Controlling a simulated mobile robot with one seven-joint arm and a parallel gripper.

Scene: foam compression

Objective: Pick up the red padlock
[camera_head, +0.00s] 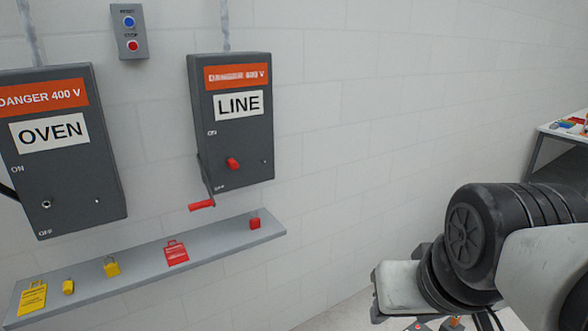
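A red padlock (255,222) stands upright near the right end of the grey wall shelf (215,241). Its shackle is at the top and nothing touches it. My arm (470,240) is at the lower right, well to the right of the shelf and apart from it.
The shelf also holds a red tag (176,252), two yellow padlocks (111,267) and a yellow tag (32,298). Above hang the LINE box (240,145) with a red-handled lever (202,205), and the OVEN box (60,190). A table (552,133) stands far right.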

